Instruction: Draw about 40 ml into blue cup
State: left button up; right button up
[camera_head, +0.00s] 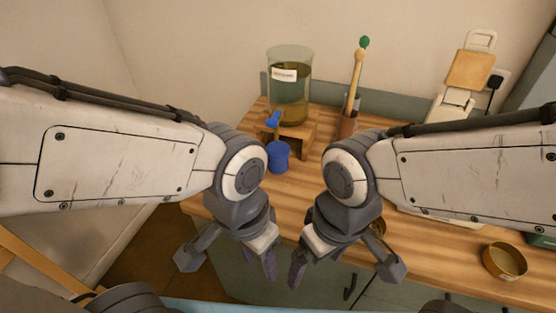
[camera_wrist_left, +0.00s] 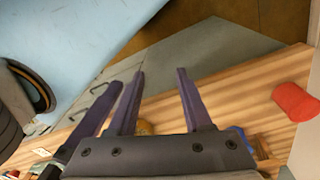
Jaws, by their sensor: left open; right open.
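The blue cup (camera_head: 278,158) stands upright on the wooden counter, in front of the wooden stand. A glass dispenser (camera_head: 290,95) with a white label and yellowish-brown liquid stands on that stand (camera_head: 297,133). Its blue tap (camera_head: 273,119) shows just above the cup; I cannot tell whether the cup is directly under it. My left gripper (camera_head: 229,266) is open and empty, low in front of the counter edge; its fingers also show in the left wrist view (camera_wrist_left: 161,75). My right gripper (camera_head: 345,267) is open and empty beside it. Both are apart from the cup.
A holder (camera_head: 348,124) with long sticks stands right of the dispenser. A brass bowl (camera_head: 505,261) sits at the right. A red object (camera_wrist_left: 297,102) lies on the counter in the left wrist view. My arms hide much of the counter; cabinets (camera_head: 330,280) are below.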

pick_arm(q)
jog(key=shift+w+d+r, duration=0.1)
jog(key=shift+w+r, duration=0.05)
jog(key=shift+r, duration=0.05)
jog(key=c, duration=0.7)
jog(key=w+d+r+n+p, duration=0.1)
jog(key=w+r+n, duration=0.1)
jog(key=w, duration=0.1)
jog(key=w+d+r+n+p, duration=0.1)
jog(key=w+r+n+p, duration=0.1)
jog(key=w+r, duration=0.1)
jog(key=w+r+n+p, duration=0.1)
jog(key=w+r, duration=0.2)
jog(key=shift+d+r+n, duration=0.1)
jog(key=shift+d+n, duration=0.3)
grip_shut()
jog(key=w+a+r+n+p, duration=0.1)
jog(key=w+r+n+p, duration=0.2)
jog(key=w, duration=0.4)
jog(key=w+a+r+n+p, duration=0.1)
jog(key=w+r+n+p, duration=0.2)
jog(key=w+r+n, duration=0.2)
jog(key=w+a+r+n+y+p, duration=0.1)
jog(key=w+r+n+p, duration=0.2)
jog(key=w+r+n, duration=0.2)
jog(key=w+n, duration=0.3)
jog(key=w, duration=0.3)
jog(key=shift+w+a, duration=0.25)
jog(key=shift+a, duration=0.1)
